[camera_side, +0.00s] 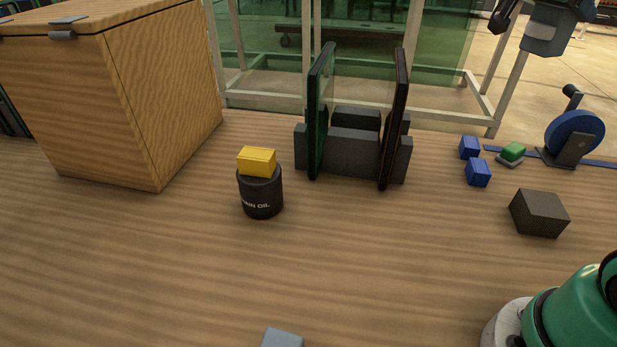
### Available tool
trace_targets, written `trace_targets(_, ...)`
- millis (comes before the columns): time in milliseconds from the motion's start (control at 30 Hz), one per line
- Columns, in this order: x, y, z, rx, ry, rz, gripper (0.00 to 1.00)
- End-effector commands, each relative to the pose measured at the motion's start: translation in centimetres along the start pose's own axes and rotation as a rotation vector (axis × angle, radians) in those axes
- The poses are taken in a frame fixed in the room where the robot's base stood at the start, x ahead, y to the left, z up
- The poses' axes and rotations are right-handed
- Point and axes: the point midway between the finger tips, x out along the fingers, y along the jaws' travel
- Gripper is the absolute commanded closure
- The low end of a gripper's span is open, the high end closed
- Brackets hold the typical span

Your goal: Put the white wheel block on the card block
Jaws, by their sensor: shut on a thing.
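At the top right edge, dark parts that look like my gripper (545,18) are cut off by the frame. A small grey block-like piece (541,38) shows among them, high above the table. It seems to be held, but no wheel mark can be made out on it. A light grey block (281,338) lies at the bottom edge, mostly cut off. I cannot tell whether it is the card block. No card or white wheel picture is readable on any block.
A yellow block (257,161) sits on a black oil can (261,197). A wooden cabinet (120,95) stands left, a dark glass-sided holder (354,150) centre back. Blue blocks (478,172), a dark block (539,213) and a blue wheel (574,137) are right.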

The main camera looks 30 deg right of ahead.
Motion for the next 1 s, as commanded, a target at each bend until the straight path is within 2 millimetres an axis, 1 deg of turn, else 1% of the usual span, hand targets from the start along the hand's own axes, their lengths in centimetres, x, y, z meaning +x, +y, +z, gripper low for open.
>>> trace_targets(33,1.2,1.8,-0.9,0.037,0.0,0.093,0.97)
trace_targets(100,2.3,4.0,-1.7,0.083,0.0,0.203,0.97)
trace_targets(200,3.3,6.6,-2.6,0.134,0.0,0.327,0.97)
trace_targets(300,3.9,8.7,-3.2,0.174,0.0,0.426,0.97)
trace_targets(467,4.4,11.4,-4.0,0.227,0.0,0.556,0.97)
trace_targets(800,5.8,11.2,-0.4,0.224,0.0,0.548,0.97)
trace_targets(1000,6.4,11.1,1.1,0.223,0.0,0.546,0.97)
